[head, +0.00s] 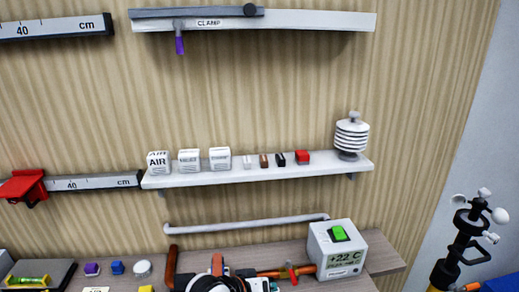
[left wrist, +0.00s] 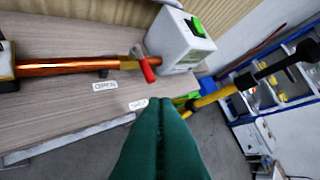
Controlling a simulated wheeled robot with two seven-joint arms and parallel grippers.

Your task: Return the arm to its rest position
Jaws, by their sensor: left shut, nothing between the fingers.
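My left gripper (left wrist: 160,103) shows in the left wrist view as two long dark green fingers, pressed together with nothing between them. It points over the workbench's front edge, apart from the grey display box (left wrist: 180,40) and the copper rod (left wrist: 75,66). In the head view the fingers of my left gripper cannot be made out at the bottom edge. My right gripper is in neither view.
In the head view, the display box (head: 342,262) reads +22 C on the workbench (head: 388,258). A white shelf (head: 240,175) above holds small blocks and a louvred sensor (head: 351,137). A dark mast with cups (head: 467,240) stands at right.

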